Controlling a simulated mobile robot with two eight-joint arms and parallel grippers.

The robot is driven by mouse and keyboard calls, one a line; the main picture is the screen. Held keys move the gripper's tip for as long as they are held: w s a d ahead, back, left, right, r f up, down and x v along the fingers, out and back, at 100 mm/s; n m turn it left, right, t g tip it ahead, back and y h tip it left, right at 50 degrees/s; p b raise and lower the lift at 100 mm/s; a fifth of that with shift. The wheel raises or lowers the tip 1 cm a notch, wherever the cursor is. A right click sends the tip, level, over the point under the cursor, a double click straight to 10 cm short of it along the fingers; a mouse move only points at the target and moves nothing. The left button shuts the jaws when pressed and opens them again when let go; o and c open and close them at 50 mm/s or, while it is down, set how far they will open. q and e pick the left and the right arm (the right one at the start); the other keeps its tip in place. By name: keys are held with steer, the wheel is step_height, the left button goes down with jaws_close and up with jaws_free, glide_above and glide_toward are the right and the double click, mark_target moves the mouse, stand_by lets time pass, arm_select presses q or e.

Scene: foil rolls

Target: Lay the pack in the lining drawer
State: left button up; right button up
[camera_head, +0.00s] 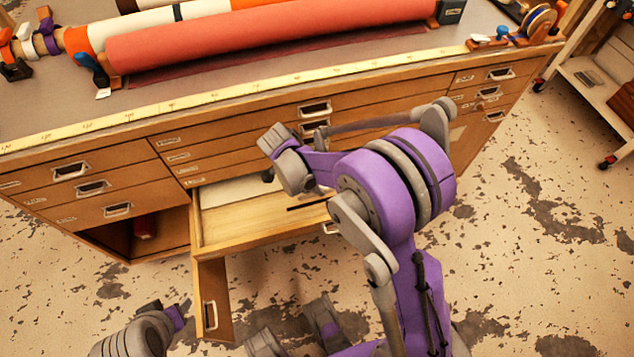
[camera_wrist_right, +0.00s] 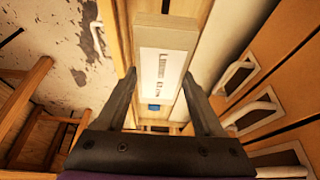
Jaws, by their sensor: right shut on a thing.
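The pack (camera_wrist_right: 172,38) is a pale beige box with a white printed label on its face. In the right wrist view it is between the fingers of my right gripper (camera_wrist_right: 160,76), which is shut on it. In the head view my right arm reaches over a pulled-out wooden drawer (camera_head: 228,243) in the cabinet front. The right fingers and the pack are mostly hidden there by the wrist. A flat white piece (camera_head: 232,190) lies at the back left in this drawer.
The worktop holds a large red roll (camera_head: 270,38) and a yellow measuring strip (camera_head: 230,102). An open compartment (camera_head: 170,238) left of the drawer holds a red object. An open cabinet door (camera_head: 211,300) juts out below the drawer. A white trolley (camera_head: 598,92) stands at the right.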

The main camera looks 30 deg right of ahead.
step_height(320, 180, down, 10)
steer(key=shift+r+b, duration=0.25)
steer(key=shift+b, duration=0.45)
steer(key=shift+f, duration=0.1)
steer(key=o, duration=1.5)
steer(key=shift+c, duration=0.2)
